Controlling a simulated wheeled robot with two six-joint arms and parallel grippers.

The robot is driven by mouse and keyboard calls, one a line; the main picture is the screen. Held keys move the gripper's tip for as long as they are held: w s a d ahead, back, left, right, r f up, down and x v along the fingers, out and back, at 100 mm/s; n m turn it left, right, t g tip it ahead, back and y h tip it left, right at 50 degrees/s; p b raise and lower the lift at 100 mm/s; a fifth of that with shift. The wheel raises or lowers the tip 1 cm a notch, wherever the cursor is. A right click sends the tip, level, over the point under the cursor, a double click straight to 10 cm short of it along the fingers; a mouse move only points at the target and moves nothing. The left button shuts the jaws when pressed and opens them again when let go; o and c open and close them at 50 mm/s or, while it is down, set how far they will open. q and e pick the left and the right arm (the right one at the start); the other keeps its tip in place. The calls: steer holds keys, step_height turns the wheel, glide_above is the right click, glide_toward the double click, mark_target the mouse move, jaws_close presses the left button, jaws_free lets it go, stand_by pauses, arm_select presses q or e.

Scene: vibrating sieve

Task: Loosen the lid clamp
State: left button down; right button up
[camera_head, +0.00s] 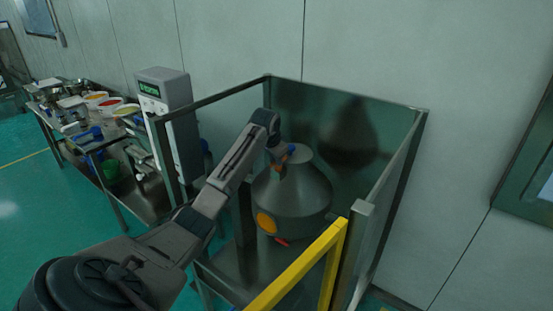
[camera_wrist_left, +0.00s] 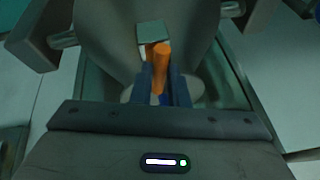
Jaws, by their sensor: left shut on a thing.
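The vibrating sieve (camera_head: 300,195) is a grey metal vessel with a cone-shaped top, standing inside a metal frame. My left gripper (camera_head: 285,155) reaches in from the left, beside the top of the cone. In the left wrist view my left gripper (camera_wrist_left: 161,90) has its two dark fingers shut on an orange clamp handle (camera_wrist_left: 161,55). The handle lies against the grey body, under a small square metal plate (camera_wrist_left: 150,33). In the head view the handle is small and partly hidden by the gripper. My right gripper is not in view.
Metal enclosure panels (camera_head: 395,185) stand behind and right of the sieve. A yellow rail (camera_head: 300,268) crosses in front. An orange disc (camera_head: 266,222) and a red handle (camera_head: 282,242) are low on the sieve. A control box (camera_head: 165,95) and a cluttered bench (camera_head: 55,135) are at left.

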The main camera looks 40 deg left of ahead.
arm_select(q)
steer(key=m+h, duration=0.1)
steer(key=m, duration=0.1)
steer(key=a+m+h, duration=0.1)
steer(key=m, duration=0.2)
steer(key=shift+r, duration=0.1)
steer(key=m, duration=0.1)
steer(key=m+h, duration=0.1)
steer(key=m+b, duration=0.1)
steer(key=m, duration=0.1)
steer(key=shift+w+a+h, duration=0.15)
steer(key=shift+a+h, duration=0.1)
steer(key=shift+h, duration=0.15)
steer(key=m, duration=0.1)
steer(key=m+h+b, duration=0.1)
steer(key=m, duration=0.1)
steer(key=shift+w+a+g+b, duration=0.2)
steer(key=shift+g+b, duration=0.1)
steer(key=shift+g, duration=0.1)
steer(key=m+g+h+b, duration=0.1)
steer(key=m, duration=0.2)
steer(key=shift+w+a+b, duration=0.1)
steer(key=shift+w+b, duration=0.05)
steer(key=shift+b, duration=0.15)
steer(key=shift+m, duration=0.6)
steer(key=c, duration=1.4)
jaws_free()
